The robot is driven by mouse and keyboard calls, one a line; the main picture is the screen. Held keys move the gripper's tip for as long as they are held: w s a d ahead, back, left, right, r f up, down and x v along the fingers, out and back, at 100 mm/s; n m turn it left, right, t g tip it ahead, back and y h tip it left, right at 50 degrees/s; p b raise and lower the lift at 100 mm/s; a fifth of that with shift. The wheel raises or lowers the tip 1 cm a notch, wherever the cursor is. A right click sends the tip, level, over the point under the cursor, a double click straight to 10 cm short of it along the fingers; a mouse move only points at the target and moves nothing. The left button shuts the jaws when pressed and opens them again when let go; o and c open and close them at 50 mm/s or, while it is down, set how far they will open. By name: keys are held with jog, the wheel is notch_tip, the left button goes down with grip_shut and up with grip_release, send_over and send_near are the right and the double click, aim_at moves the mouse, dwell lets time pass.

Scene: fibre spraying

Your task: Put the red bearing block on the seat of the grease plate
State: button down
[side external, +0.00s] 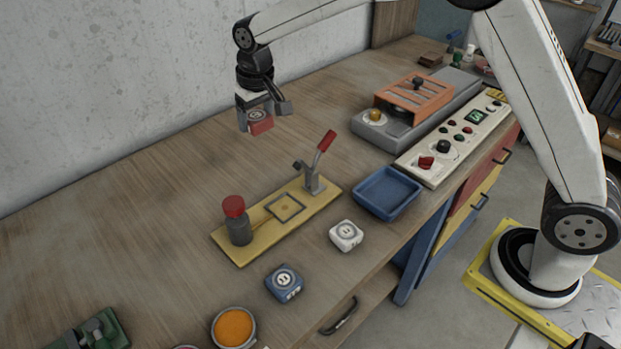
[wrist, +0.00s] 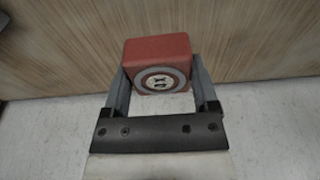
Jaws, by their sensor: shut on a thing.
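My gripper (side external: 257,118) is shut on the red bearing block (side external: 262,127) and holds it in the air above the far part of the bench, near the wall. In the wrist view the red block (wrist: 158,52) sits between the two fingers of the gripper (wrist: 160,85), its round ringed face towards the camera. The yellow grease plate (side external: 247,250) lies on the bench, nearer the camera than the gripper. Its seat, a square outline (side external: 285,207), is empty. A red-capped grey cylinder (side external: 237,222) stands at one end and a red-handled lever clamp (side external: 313,178) at the other.
A white block (side external: 346,236) and a blue block (side external: 284,283) lie in front of the plate. A blue tray (side external: 388,193), a control panel (side external: 440,156) and a grey machine (side external: 385,128) stand to the right. An orange-filled cup (side external: 234,328) is at the front. The bench left of the plate is clear.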

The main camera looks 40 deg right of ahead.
send_over(264, 189)
jog(key=f, duration=1.4)
jog(key=shift+s, duration=0.2)
jog(key=shift+f, duration=0.2)
jog(key=shift+f, duration=1.75)
jog(key=shift+f, duration=0.15)
grip_release()
notch_tip(264, 189, up, 12)
jog(key=s, duration=0.2)
jog(key=shift+d, duration=0.1)
